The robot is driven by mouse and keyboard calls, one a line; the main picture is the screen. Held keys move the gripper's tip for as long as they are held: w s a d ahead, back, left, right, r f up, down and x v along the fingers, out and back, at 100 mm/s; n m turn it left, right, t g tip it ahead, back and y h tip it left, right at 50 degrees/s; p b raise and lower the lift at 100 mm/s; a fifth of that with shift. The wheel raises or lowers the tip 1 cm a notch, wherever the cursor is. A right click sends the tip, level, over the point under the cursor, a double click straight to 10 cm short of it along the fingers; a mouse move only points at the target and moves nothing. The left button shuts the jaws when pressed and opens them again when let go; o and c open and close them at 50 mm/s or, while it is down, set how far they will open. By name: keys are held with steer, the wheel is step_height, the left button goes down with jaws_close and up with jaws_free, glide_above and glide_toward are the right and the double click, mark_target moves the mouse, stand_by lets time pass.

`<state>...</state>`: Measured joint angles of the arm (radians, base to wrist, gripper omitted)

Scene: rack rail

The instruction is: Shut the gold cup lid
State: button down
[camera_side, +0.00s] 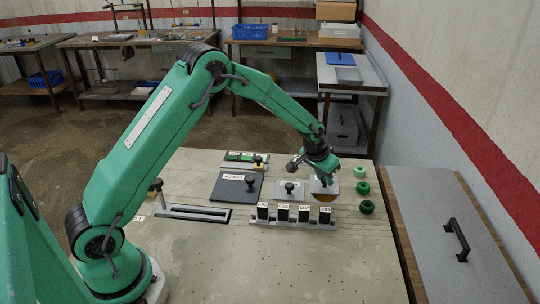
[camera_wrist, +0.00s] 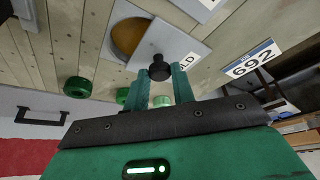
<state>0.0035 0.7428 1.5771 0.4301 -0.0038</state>
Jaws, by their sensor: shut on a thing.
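The gold cup (camera_side: 325,197) shows as a gold-orange round at the right of the pale table in the side view. In the wrist view, the gold cup (camera_wrist: 128,38) sits in a grey plate. The gold cup lid (camera_side: 317,184) is a pale plate beside my gripper, seemingly tilted above the cup; its exact angle is hard to tell. A label ending in "LD" (camera_wrist: 188,60) lies beside the black knob (camera_wrist: 157,66). My gripper (camera_side: 325,172) is shut on that knob, with both green fingers (camera_wrist: 160,84) against it in the wrist view. The fingers hide part of the knob.
A labelled plate with a black knob (camera_side: 290,188) lies just left. A dark lid (camera_side: 237,187) is farther left. Several black labelled blocks (camera_side: 283,212) stand on a rail in front. Green rings (camera_side: 366,207) lie at right. The front table area is clear.

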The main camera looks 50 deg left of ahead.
mark_target(324, 182)
steer(key=shift+s+d, duration=1.65)
steer(key=shift+d, duration=0.05)
steer(key=c, duration=1.2)
jaws_free()
steer(key=shift+o, duration=0.2)
steer(key=shift+a, duration=0.1)
steer(key=shift+s+r, duration=0.2)
steer(key=shift+r, duration=0.5)
steer(key=v, duration=0.6)
steer(key=shift+s, duration=0.2)
steer(key=shift+r, duration=0.1)
